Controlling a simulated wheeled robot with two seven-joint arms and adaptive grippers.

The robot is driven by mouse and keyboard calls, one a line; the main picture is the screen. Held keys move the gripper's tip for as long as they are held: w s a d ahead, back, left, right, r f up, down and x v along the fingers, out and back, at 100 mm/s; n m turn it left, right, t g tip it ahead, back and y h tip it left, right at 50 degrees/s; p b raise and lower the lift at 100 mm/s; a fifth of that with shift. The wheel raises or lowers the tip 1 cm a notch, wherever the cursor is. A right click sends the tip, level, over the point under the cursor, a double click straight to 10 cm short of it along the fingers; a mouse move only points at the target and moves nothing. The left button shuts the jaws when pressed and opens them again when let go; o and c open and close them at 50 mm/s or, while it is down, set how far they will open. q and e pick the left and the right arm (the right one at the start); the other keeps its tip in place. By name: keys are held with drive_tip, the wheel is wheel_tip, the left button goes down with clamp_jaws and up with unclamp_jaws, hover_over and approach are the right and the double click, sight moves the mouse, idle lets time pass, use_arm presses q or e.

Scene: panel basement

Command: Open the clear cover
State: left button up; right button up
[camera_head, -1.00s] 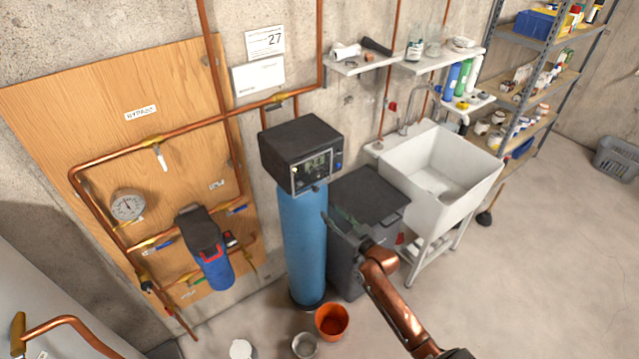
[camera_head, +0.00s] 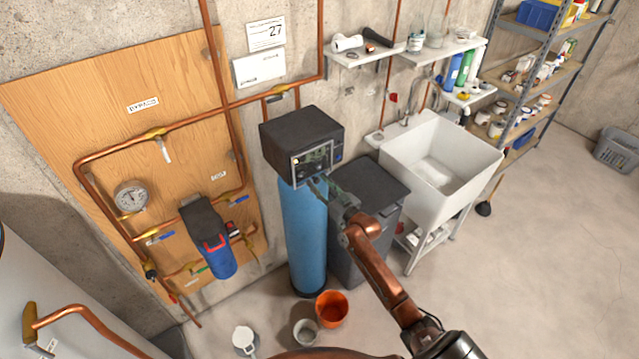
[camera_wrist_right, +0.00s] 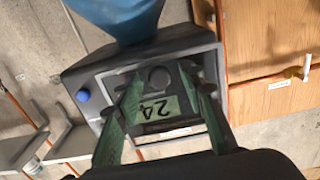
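The clear cover (camera_head: 314,158) is a grey-framed window on the front of the black control head (camera_head: 301,132), which sits on the blue tank (camera_head: 303,235). It appears closed over the panel. In the right wrist view the cover's frame (camera_wrist_right: 226,132) surrounds a display (camera_wrist_right: 154,110) reading 24, upside down there. My right gripper (camera_head: 321,184) is at the lower edge of the cover in the head view. In the wrist view its green fingers (camera_wrist_right: 163,82) are spread apart with nothing held between them. I cannot tell whether they touch the cover. My left gripper is out of view.
A dark grey bin (camera_head: 365,205) stands right of the tank, beside a white sink (camera_head: 455,160). An orange bucket (camera_head: 332,309) and a grey pail (camera_head: 305,332) are on the floor in front. Copper pipes and a blue filter (camera_head: 222,262) are at left. Open floor lies at right.

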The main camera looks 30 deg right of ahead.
clamp_jaws()
idle(0.3)
idle(0.3)
